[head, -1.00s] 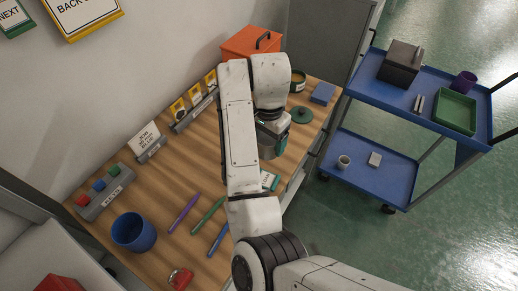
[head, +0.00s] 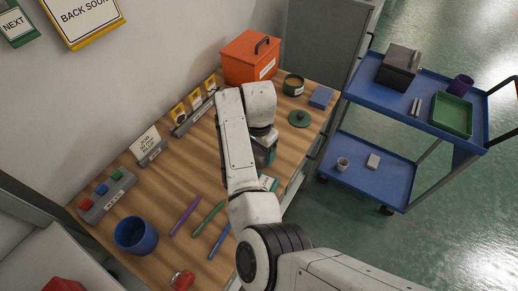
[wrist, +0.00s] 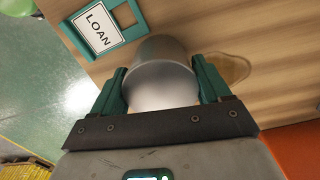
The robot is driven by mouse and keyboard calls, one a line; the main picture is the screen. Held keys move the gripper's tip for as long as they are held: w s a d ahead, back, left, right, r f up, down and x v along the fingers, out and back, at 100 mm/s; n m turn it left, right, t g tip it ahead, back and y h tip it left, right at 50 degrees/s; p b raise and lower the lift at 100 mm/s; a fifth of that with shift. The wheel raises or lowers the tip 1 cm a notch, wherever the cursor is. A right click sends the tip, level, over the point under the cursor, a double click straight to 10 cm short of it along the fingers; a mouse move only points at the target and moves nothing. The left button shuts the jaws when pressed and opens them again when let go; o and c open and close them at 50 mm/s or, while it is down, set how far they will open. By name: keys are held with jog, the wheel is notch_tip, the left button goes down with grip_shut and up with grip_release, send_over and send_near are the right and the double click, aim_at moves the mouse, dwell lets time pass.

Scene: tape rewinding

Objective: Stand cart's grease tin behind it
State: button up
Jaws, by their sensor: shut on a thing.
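My gripper (wrist: 162,92) is shut on a plain silver-grey cylinder (wrist: 160,65), a tin or cup, with a green finger on each side. I cannot tell whether its lower end touches the wooden bench. In the head view my arm hides it, and my gripper (head: 267,155) is over the bench's right part. A green-framed LOAN card (wrist: 100,27) is close beside the cylinder; it also shows in the head view (head: 269,183). The blue cart (head: 365,175) stands right of the bench. An open dark green tin (head: 293,86) stands at the bench's back, its green lid (head: 300,119) nearby.
An orange box (head: 252,58) and a blue block (head: 321,96) are at the bench's far end. Pens (head: 207,218) and a blue cup (head: 135,235) are nearer. A brownish patch (wrist: 228,66) marks the wood beside the cylinder. The cart carries a green tray (head: 452,114) and a small cup (head: 342,164).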

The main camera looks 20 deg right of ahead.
jog(key=shift+f, duration=0.15)
jog(key=o, duration=1.1)
jog(key=shift+o, duration=0.2)
notch_tip(320, 180, up, 12)
jog(key=b, duration=0.2)
jog(key=shift+r, duration=0.2)
jog(key=shift+d, duration=0.1)
